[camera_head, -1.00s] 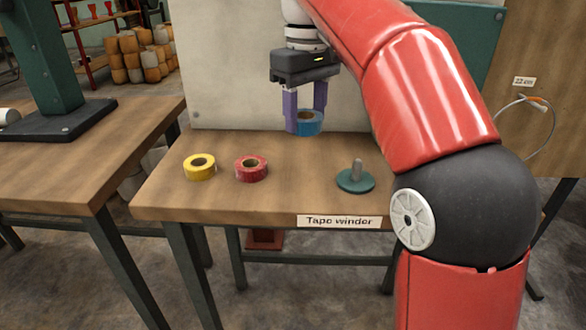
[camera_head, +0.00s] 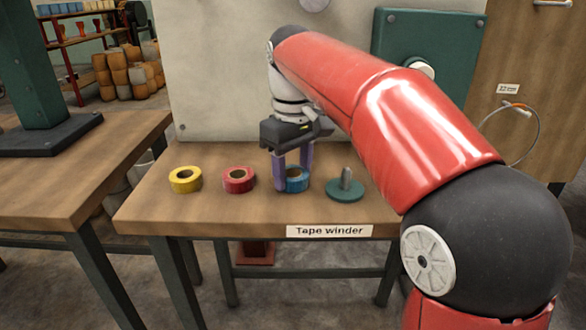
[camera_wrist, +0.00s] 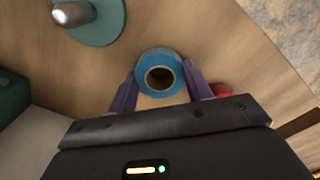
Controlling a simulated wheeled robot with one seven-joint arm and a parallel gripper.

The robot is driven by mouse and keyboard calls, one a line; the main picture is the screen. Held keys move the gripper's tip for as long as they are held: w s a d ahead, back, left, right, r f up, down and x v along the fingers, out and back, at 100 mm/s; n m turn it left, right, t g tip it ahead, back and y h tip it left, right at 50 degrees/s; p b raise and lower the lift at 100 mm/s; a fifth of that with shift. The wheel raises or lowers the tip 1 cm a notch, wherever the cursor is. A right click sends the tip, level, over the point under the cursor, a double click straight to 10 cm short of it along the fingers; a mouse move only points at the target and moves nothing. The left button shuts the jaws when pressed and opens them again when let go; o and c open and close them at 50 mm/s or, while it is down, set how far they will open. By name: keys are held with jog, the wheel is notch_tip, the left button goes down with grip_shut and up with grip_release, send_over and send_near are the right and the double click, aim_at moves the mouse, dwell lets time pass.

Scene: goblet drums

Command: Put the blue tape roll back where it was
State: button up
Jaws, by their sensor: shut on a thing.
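The blue tape roll (camera_head: 297,179) is between the purple fingers of my gripper (camera_head: 293,182), low at the table top, in line with the other rolls. I cannot tell whether it touches the wood. In the wrist view the blue tape roll (camera_wrist: 160,56) is gripped across its sides by both fingers of my gripper (camera_wrist: 160,88), its hole facing the camera. A red tape roll (camera_head: 238,179) and a yellow tape roll (camera_head: 185,179) lie flat to its left. A green disc with a grey peg (camera_head: 346,188) stands to its right, its peg empty.
The wooden table (camera_head: 200,212) carries a "Tape winder" label (camera_head: 328,231) on its front edge. A pale panel (camera_head: 220,80) rises behind. Another table (camera_head: 60,190) stands at the left. The table front is clear.

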jog(key=shift+f, duration=0.15)
jog(key=o, duration=1)
jog(key=shift+c, duration=0.2)
notch_tip(320, 180, up, 12)
jog(key=p, duration=0.1)
jog(key=shift+p, duration=0.35)
